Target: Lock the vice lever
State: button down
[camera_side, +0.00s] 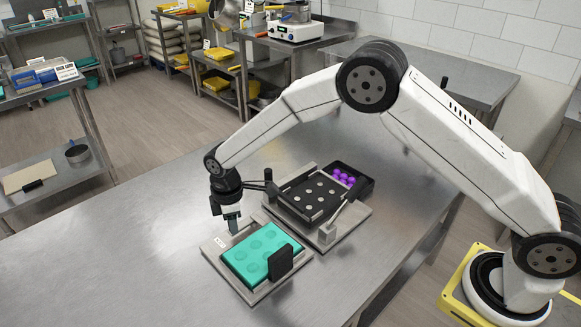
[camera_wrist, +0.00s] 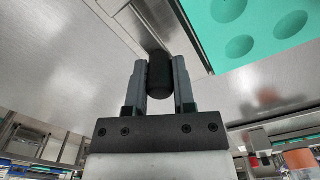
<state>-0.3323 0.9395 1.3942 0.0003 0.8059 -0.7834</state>
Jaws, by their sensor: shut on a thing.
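The vice (camera_side: 281,262) has a black jaw against a teal mould (camera_side: 262,252) on a grey base plate (camera_side: 245,291) at the front of the steel table. My gripper (camera_side: 233,222) is low at the far left side of the vice. In the wrist view, my gripper (camera_wrist: 159,75) is shut on the black, rounded grip of the vice lever (camera_wrist: 160,80), with one finger on each side. Part of the teal mould (camera_wrist: 260,25) shows at upper right there. In the side view, my gripper mostly hides the lever, and its lock state cannot be told.
Behind the mould stands a second grey plate (camera_side: 362,212) with a black tray (camera_side: 296,200) and a small lever post (camera_side: 327,233). A black box beside it holds several purple pieces (camera_side: 343,178). The table is clear to the left and front.

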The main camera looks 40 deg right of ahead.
jog(key=shift+c, duration=2.2)
grip_release()
jog(key=shift+r, duration=0.15)
jog(key=shift+r, duration=3.8)
